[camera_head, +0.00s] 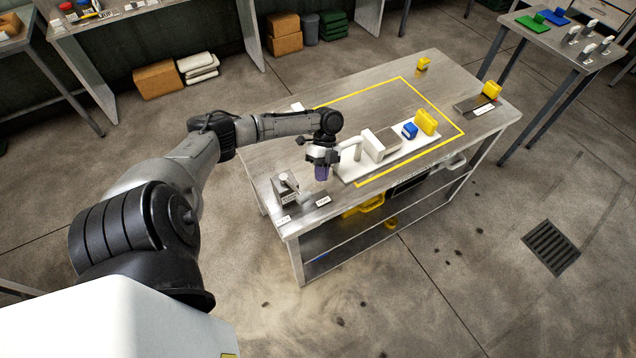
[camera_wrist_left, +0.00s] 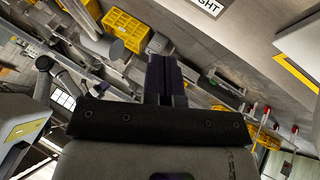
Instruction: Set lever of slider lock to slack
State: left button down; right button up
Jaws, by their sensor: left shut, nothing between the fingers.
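The grey metal device (camera_head: 285,188) at the table's near left corner looks like the slider lock, with a short upright part on top. Two small white labels lie near it, one at its front (camera_head: 283,219) and one to its right (camera_head: 323,201). I cannot read them in the head view. In the left wrist view a label (camera_wrist_left: 210,5) ending in "GHT" is cut off by the top edge. My left gripper (camera_head: 321,173), with dark purple fingers, is shut and empty, right of the device and apparently apart from it. The fingers also show in the left wrist view (camera_wrist_left: 166,78).
A white board (camera_head: 349,172) carries a white upright block (camera_head: 380,144), a blue block (camera_head: 410,131) and a yellow block (camera_head: 426,122). A bent white handle (camera_head: 352,149) stands close to my gripper's right.

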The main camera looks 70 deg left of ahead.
pick_arm(q)
jog(key=b+v, duration=0.1)
jog(key=v, duration=0.8)
jog(key=shift+a+r, duration=0.2)
jog(key=shift+r, duration=0.1)
jog(key=shift+s, duration=0.1)
